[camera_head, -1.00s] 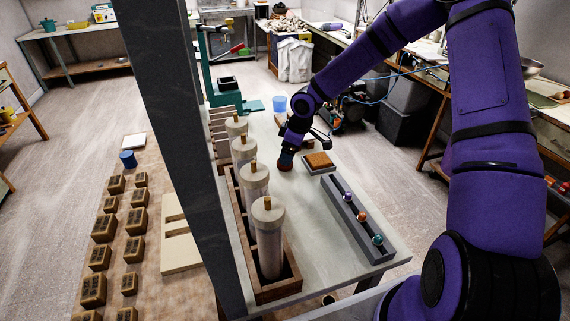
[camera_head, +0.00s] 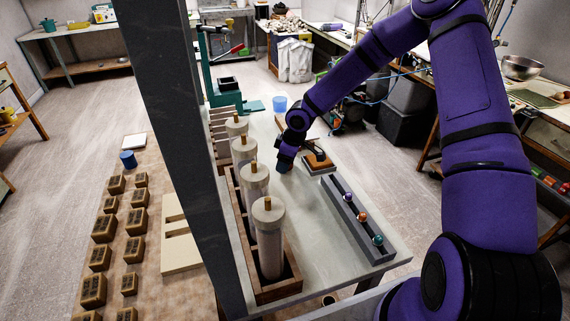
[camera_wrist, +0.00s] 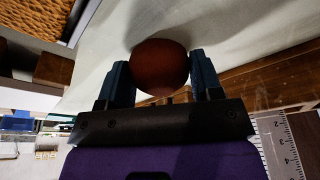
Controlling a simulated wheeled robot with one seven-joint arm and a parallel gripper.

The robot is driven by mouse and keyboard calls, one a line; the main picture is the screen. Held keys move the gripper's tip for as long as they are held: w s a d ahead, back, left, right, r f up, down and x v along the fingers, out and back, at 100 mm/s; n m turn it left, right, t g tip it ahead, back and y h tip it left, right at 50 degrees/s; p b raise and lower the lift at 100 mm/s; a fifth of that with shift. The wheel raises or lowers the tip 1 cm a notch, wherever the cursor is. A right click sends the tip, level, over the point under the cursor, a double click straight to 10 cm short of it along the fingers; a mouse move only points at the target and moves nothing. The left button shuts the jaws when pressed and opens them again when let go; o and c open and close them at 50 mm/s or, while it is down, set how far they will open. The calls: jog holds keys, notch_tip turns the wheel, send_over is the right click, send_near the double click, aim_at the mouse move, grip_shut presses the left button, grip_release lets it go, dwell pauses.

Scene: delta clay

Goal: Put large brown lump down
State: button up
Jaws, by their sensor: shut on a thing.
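The large brown lump (camera_wrist: 160,66) is a smooth, rounded, reddish-brown ball. In the wrist view it sits between the two blue fingers of my gripper (camera_wrist: 161,80), which is shut on it. Pale table surface shows behind the lump, with a shadow beside it; I cannot tell whether the lump touches the table. In the head view my gripper (camera_head: 285,162) is low over the grey table (camera_head: 320,220), between the row of pale cylinders and a small orange-brown pad. The lump is hidden there behind the gripper.
Several pale capped cylinders (camera_head: 268,240) stand in a wooden rack (camera_head: 279,290) at left. The orange-brown pad (camera_head: 318,163) lies on a grey base just right of my gripper. A dark rail (camera_head: 345,222) holds three small balls nearer the front. Table between rack and rail is clear.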

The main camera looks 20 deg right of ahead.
jog(key=shift+r, duration=0.5)
jog(key=r, duration=0.2)
jog(key=shift+s+r, duration=0.35)
jog(key=shift+s, duration=0.05)
jog(key=s, duration=0.5)
jog(key=s+r, duration=0.1)
jog(key=s, duration=0.9)
jog(key=shift+a+r, duration=0.1)
jog(key=shift+r, duration=0.05)
jog(key=shift+s, duration=0.2)
